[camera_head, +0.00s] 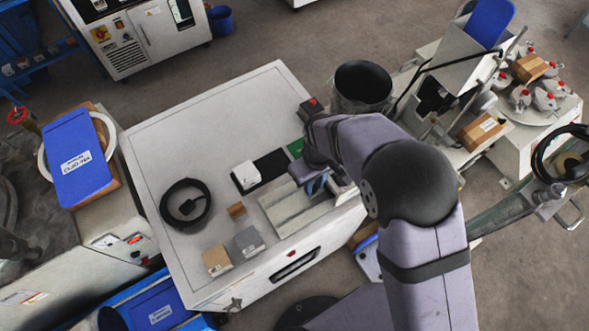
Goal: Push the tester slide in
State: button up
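A light grey grooved block (287,208), which looks like the tester slide, is at the right front part of the white bench (205,120). I cannot tell how far out it stands. My gripper (318,186) is low over the right end of this block, with blue parts showing near its tip. My arm hides part of the gripper and the bench's right edge. I cannot tell whether the fingers are open or shut, or whether they touch the slide.
A coiled black cable (185,203), a tan block (216,260) and a grey block (249,241) are on the bench. A black-topped bin (362,84) stands behind my arm. The bench's back left is clear.

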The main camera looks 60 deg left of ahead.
jog(key=shift+o, duration=0.8)
jog(key=shift+w+a+r+p, duration=0.15)
jog(key=shift+r+p, duration=0.1)
jog(key=shift+r, duration=0.3)
jog(key=shift+w+a+r+p, duration=0.1)
jog(key=shift+w+r+p, duration=0.1)
jog(key=shift+r, duration=0.35)
jog(key=shift+o, duration=0.2)
jog(key=shift+r+p, duration=1.15)
jog(key=shift+r, duration=0.45)
